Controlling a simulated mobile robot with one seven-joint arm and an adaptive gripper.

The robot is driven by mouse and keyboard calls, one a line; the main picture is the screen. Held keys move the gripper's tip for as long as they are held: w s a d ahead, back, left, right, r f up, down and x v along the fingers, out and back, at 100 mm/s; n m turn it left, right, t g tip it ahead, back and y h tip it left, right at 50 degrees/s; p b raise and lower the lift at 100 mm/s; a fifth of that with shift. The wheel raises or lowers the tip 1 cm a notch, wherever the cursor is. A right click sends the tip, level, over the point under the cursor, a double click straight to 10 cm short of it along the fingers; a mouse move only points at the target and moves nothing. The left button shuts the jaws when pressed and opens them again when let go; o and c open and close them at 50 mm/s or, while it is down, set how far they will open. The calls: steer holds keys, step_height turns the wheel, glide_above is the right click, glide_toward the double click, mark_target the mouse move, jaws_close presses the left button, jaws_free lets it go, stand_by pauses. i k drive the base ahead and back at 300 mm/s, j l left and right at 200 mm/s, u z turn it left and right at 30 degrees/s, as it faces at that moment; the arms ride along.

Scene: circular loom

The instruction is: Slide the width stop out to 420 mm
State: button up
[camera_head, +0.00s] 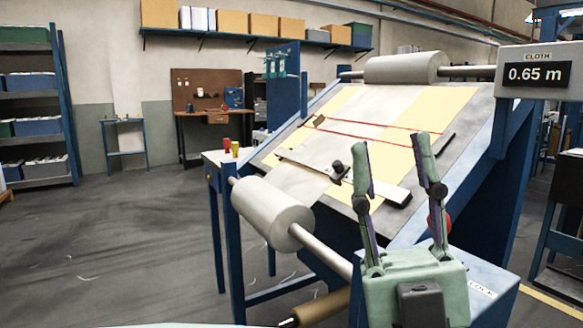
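The sloped inspection table (283,142) carries pale cloth with yellow strips and red lines. A light bar (372,186) with dark ends lies across its lower part, with a black knob (337,169) on it; this looks like the width stop, but I cannot be sure. No millimetre scale is readable. My gripper (394,142) is upright in front of the table's lower right, its two green fingers apart with nothing seen between them. The fingers overlap the bar's right part in the picture; I cannot tell the gap in depth.
A cloth roll (272,214) sits at the table's lower edge and another roll (403,68) at the top. A display (538,74) reads 0.65 m. A red button (440,222) is partly behind my gripper. The floor (120,230) at left is clear.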

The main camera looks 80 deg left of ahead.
mark_target(341, 169)
steer(key=j+u, duration=0.15)
steer(key=u, duration=1.7)
steer(key=i+j+z, duration=0.65)
steer(key=k+l, duration=0.05)
steer(key=l, duration=0.05)
